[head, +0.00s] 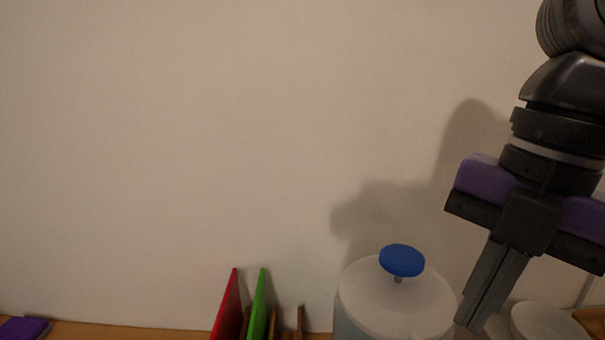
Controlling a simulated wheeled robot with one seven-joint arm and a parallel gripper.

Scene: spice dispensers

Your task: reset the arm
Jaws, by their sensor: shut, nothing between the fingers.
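My gripper (471,318) hangs at the right side of the head view, tilted with its fingers pointing down and slightly left. The two grey fingers are together with nothing between them. The fingertips show just right of a pale translucent dispenser (375,300) with a blue knob (402,260) on top. I cannot tell whether the fingers touch it.
A red board (228,308) and a green board (258,308) stand upright left of the dispenser. A white round container (545,324) shows at the lower right. A purple item (22,328) lies at the far left. A plain wall fills the back.

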